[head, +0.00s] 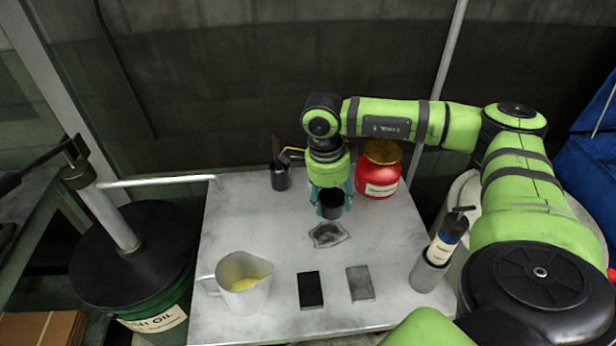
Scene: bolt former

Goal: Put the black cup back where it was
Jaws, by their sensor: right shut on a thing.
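The black cup (331,210) is in the head view, at the middle of the table toward the back. My right gripper (332,198) points down from above, its teal fingers shut on the cup's sides. The cup looks upright. I cannot tell whether its base touches the table or hangs just above it. A stained rag (328,235) lies flat just in front of the cup. My left gripper is not in view.
On the grey table (230,220), a dark pot (280,179) with tools and a red jar (378,177) stand at the back. A jug (243,290), black block (310,291), grey block (360,284) and bottle (446,240) in a holder stand in front. The left middle is clear.

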